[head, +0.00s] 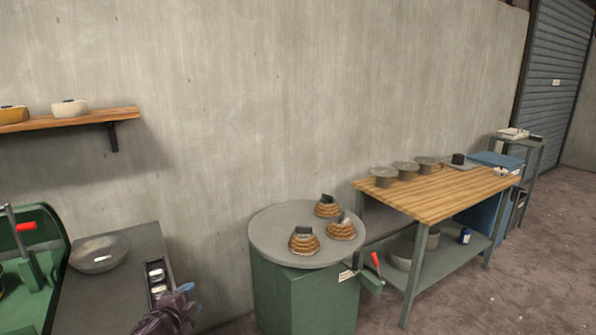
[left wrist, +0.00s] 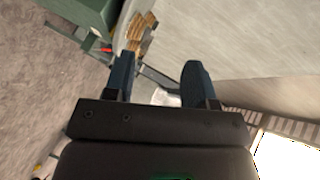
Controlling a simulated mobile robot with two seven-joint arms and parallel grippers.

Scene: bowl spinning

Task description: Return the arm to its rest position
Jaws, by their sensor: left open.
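My left gripper (head: 190,298) shows at the bottom of the head view, low in front of the grey bench top. In the left wrist view its two dark blue fingers (left wrist: 158,72) stand apart with nothing held between them. My left forearm is mostly out of the picture. A grey metal bowl (head: 99,254) sits on the grey bench top to the left of the gripper, apart from it. My right gripper does not show in either view.
A round grey table (head: 275,228) on a green cabinet (head: 300,300) carries stacked brown rings. A wooden-topped workbench (head: 440,192) stands further right. A green machine (head: 40,265) stands at left, below a wooden shelf (head: 88,116). Bare floor (head: 480,275) lies at right.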

